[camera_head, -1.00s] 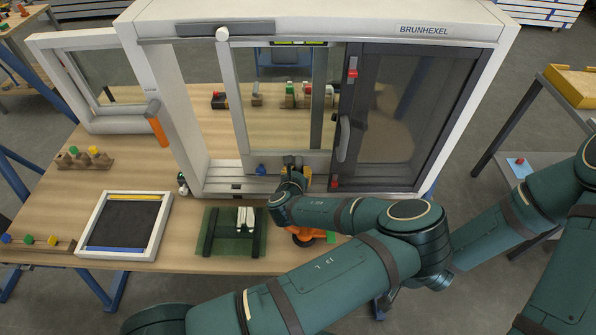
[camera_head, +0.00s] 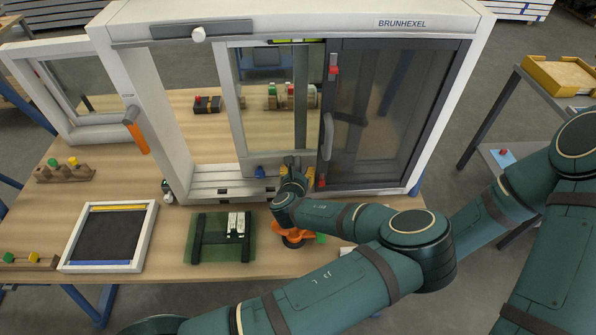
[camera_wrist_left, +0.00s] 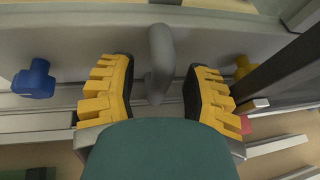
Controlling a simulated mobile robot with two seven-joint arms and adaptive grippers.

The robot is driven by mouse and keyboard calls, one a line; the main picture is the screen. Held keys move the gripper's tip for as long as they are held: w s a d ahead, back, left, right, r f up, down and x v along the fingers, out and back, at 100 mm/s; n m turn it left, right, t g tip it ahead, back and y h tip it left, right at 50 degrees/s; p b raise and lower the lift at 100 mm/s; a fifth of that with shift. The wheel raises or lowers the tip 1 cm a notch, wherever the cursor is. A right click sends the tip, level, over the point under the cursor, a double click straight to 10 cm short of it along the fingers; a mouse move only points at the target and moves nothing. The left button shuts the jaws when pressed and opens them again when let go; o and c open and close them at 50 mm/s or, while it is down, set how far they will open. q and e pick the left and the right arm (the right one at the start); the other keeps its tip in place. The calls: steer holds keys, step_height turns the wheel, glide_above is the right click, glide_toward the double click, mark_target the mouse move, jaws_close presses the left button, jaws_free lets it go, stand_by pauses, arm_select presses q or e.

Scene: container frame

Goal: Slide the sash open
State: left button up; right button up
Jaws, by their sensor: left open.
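The light grey sash (camera_head: 233,105) stands in the white window frame (camera_head: 118,65), partly behind the dark sash (camera_head: 333,110) on the right. An open gap lies between the sash's left stile and the frame's left post. My left gripper (camera_head: 290,167) is at the sash's bottom rail. In the left wrist view my gripper (camera_wrist_left: 158,95) is open, its yellow fingers on either side of a grey upright handle (camera_wrist_left: 160,55), with gaps visible. A blue knob (camera_wrist_left: 34,80) is left of the fingers, a yellow knob (camera_wrist_left: 243,67) right. My right gripper is out of view.
An orange-handled lever (camera_head: 136,132) is on the frame's left post. A green mat (camera_head: 215,255), a framed dark tray (camera_head: 66,262) and an orange round object (camera_head: 296,238) lie on the table in front.

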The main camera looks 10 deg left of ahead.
arm_select(q)
steer(key=v, duration=0.7)
steer(key=shift+s, duration=0.2)
steer(key=shift+s, duration=0.1)
